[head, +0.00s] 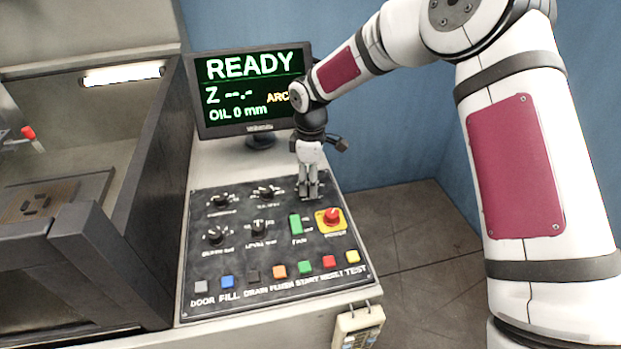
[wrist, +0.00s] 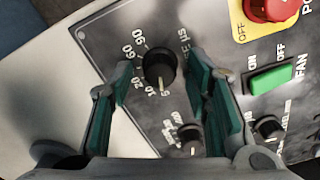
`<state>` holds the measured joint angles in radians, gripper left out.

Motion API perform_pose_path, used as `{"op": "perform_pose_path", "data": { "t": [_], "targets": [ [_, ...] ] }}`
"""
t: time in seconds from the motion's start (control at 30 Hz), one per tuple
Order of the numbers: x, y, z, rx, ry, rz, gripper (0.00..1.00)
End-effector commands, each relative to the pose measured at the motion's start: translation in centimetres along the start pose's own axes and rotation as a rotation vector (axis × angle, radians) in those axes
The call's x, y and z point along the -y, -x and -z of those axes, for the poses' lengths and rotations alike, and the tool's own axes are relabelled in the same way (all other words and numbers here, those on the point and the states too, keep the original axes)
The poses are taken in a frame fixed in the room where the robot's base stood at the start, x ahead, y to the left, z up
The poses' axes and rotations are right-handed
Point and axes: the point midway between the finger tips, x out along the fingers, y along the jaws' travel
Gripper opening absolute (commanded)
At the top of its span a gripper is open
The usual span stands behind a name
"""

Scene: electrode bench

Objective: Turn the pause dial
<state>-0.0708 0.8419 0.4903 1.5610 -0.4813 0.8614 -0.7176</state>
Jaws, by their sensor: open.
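A black round dial (wrist: 160,68) with a pale pointer line sits on the dark panel. White numbers ring it, and a label ending in "µs" is partly covered by a finger; I cannot read a full name. My gripper (head: 308,192) points down at the panel's back right and hides this dial in the head view. In the wrist view my gripper (wrist: 158,74) is open, with one green-padded finger on each side of the dial. The dial lies between the fingertips; I see no clear contact. Its pointer aims toward the bottom of the wrist picture.
The control panel (head: 262,243) holds other black knobs (head: 268,192), a green fan switch (head: 295,224), a red power button (head: 332,216) on yellow and a front row of coloured buttons. A monitor (head: 250,90) reading READY stands behind. A pendant (head: 358,326) hangs at the front edge.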

Motion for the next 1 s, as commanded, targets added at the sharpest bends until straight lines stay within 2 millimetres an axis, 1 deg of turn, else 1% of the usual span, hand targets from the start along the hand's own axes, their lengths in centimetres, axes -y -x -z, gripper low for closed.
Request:
{"op": "perform_pose_path", "data": {
  "t": [0.03, 0.07, 0.1, 0.17, 0.2, 0.23, 0.57, 0.77, 1.0],
  "targets": [
    [-0.01, 0.02, 0.00, 0.000, 0.000, 0.000, 0.44],
    [-0.01, 0.02, 0.00, 0.000, 0.000, 0.000, 0.37],
    [-0.01, 0.03, 0.00, 0.000, 0.000, 0.000, 0.28],
    [-0.01, 0.04, 0.00, 0.000, 0.000, 0.000, 0.15],
    [-0.01, 0.04, 0.00, 0.000, 0.000, 0.000, 0.06],
    [-0.01, 0.04, -0.01, 0.000, 0.000, 0.000, 0.00],
    [-0.05, 0.04, -0.01, 0.001, -0.029, -0.001, 0.00],
    [-0.10, -0.02, 0.00, 0.001, -0.130, -0.002, 0.00],
    [-0.06, -0.03, 0.03, 0.001, -0.297, -0.001, 0.00]
  ]
}}
